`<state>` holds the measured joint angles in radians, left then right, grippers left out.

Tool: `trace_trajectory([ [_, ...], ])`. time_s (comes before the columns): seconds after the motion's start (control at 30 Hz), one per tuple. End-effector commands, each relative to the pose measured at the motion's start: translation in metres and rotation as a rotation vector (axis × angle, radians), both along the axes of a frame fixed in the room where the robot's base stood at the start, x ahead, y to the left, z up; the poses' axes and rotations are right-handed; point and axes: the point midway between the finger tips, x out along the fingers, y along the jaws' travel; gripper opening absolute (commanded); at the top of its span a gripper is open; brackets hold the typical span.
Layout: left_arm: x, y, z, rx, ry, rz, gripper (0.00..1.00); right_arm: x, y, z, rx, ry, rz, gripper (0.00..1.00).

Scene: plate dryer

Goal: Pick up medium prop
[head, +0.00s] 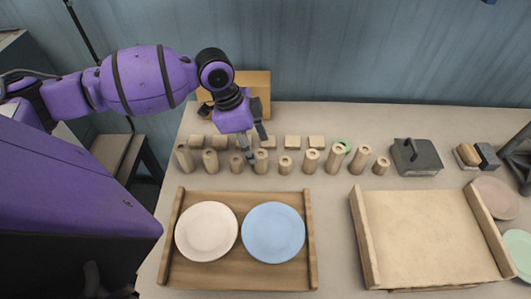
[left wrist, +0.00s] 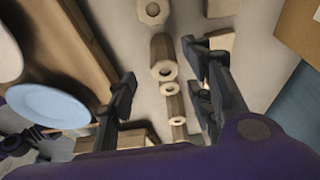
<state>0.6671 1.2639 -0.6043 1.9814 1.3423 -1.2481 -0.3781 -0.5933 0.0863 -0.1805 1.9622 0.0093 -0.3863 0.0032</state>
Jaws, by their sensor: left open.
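A row of wooden cylinder props of different heights stands on the table in the head view. Medium-height ones include a prop near my gripper (head: 261,162), one farther left (head: 210,162) and one farther right (head: 310,162). My left gripper (head: 256,146) is open, pointing down over the row, with its fingers close to the props near the middle left. I cannot tell whether a finger touches a prop. My right gripper is not in view.
A wooden tray (head: 311,240) with a pale plate (head: 206,231) and a blue plate (head: 273,232) lies in front. A wider tray (head: 430,240) is at right. Small wooden blocks (head: 292,142) sit behind the row.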

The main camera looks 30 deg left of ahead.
Motion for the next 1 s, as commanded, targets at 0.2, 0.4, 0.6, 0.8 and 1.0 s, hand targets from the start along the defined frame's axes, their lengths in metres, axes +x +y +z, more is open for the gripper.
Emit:
trace_trajectory([
  [0.2,0.004,-0.008,-0.025,-0.002,0.001,-0.001,0.47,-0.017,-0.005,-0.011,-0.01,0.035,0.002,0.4],
  [0.4,0.011,-0.017,-0.052,-0.002,0.002,0.0,0.47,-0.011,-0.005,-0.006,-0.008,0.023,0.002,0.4],
  [0.6,0.013,-0.019,-0.064,0.001,-0.001,-0.001,0.47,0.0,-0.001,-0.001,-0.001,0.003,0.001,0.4],
  [0.8,0.013,-0.019,-0.064,0.001,-0.001,-0.001,0.43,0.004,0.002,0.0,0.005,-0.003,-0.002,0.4],
  [1.0,0.013,-0.019,-0.064,0.001,-0.001,-0.001,0.17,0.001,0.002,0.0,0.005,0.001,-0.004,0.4],
])
